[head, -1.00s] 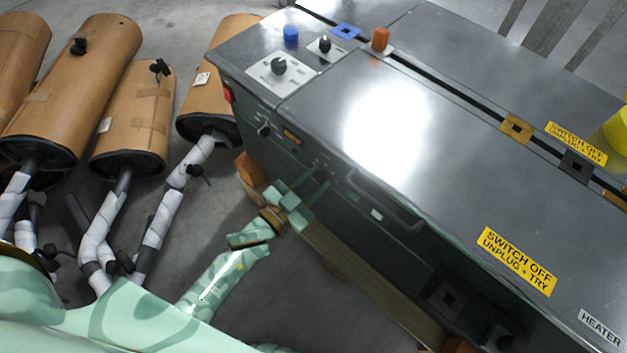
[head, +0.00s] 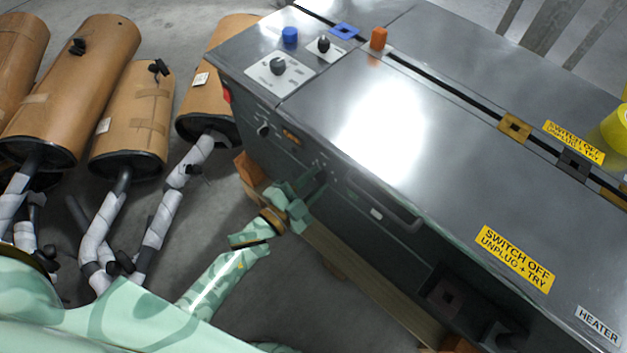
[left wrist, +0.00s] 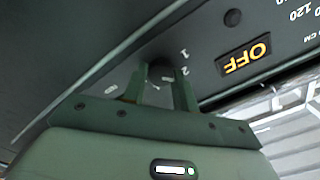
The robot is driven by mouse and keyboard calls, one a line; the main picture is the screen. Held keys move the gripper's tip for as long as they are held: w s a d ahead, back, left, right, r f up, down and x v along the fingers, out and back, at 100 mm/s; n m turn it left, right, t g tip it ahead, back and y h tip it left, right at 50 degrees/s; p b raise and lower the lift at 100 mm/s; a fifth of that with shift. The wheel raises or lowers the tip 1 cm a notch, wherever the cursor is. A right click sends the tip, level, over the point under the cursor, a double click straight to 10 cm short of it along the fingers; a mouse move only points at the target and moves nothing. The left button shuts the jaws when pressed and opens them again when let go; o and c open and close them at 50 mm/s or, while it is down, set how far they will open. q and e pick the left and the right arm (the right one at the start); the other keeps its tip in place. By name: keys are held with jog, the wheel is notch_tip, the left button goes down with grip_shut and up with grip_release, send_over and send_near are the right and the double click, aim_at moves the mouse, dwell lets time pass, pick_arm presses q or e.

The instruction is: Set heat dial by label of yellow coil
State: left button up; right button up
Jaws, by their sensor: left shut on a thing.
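My left gripper (head: 318,178) is at the front panel of the grey heater machine (head: 262,62). In the left wrist view its two fingers (left wrist: 162,78) are shut on a small black dial (left wrist: 160,70). Marks 1 and 2 show beside the dial; other marks around it are hard to read. An orange OFF sign (left wrist: 244,59) shows upside down to the right of the dial. In the head view the gripper hides that dial. A yellow round thing (head: 616,128), perhaps the yellow coil, is cut off at the right edge; I see no readable label on it. My right gripper is not in view.
A black knob (head: 263,130) and an orange display (head: 291,137) are on the front panel. A wooden beam (head: 345,270) runs low along the machine. Wrapped mufflers (head: 130,110) lie at the left. A yellow SWITCH OFF label (head: 515,258) is on top.

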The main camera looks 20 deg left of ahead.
aim_at(316, 180)
pick_arm(q)
jog(key=shift+f, duration=0.1)
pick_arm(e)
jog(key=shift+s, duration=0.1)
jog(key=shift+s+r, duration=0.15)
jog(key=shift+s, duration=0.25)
pick_arm(q)
jog(key=o, duration=1)
jog(key=shift+c, duration=0.2)
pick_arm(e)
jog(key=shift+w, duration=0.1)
pick_arm(q)
jog(key=shift+s, duration=0.1)
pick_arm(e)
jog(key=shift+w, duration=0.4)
